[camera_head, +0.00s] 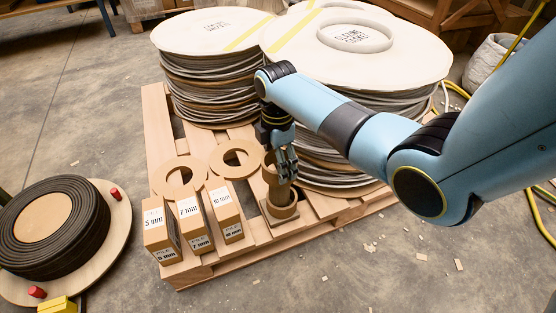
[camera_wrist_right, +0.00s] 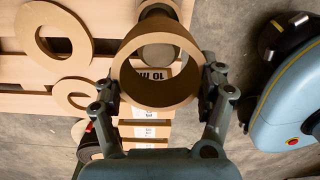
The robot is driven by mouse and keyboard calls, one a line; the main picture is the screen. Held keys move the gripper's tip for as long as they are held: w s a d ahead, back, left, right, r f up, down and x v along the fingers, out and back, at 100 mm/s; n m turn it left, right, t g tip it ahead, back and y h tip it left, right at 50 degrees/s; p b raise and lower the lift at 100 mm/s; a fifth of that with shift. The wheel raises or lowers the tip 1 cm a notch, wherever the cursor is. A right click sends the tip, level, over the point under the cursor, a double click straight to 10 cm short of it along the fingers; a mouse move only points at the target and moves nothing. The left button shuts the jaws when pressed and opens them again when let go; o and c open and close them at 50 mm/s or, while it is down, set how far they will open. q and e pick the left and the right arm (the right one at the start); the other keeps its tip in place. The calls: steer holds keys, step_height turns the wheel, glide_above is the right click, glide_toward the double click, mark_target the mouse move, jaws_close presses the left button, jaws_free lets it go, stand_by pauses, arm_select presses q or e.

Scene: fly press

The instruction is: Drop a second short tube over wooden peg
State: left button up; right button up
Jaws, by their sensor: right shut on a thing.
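In the right wrist view the gripper (camera_wrist_right: 160,88) has one finger at each side of the tube (camera_wrist_right: 150,101), whose open end faces the camera. In the head view the held tube is above the square-based stand (camera_head: 280,218), where a brown ring or tube (camera_head: 281,197) sits low. The wooden peg is mostly hidden by my gripper and the held tube; I cannot tell whether the tube is around it. My left gripper is not in view.
Three labelled boxes, 5 mm (camera_head: 158,228), 7 mm (camera_head: 191,221) and 10 mm (camera_head: 224,209), stand left of the peg on the pallet (camera_head: 215,262). Two flat rings (camera_head: 160,180) (camera_head: 252,152) lie behind them. Tall disc stacks (camera_head: 208,85) (camera_head: 420,62) stand behind.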

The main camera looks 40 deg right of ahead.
steer(key=shift+f+b, duration=0.75)
steer(key=shift+f, duration=1.1)
stand_by(1.4)
stand_by(0.3)
steer(key=o, duration=1.1)
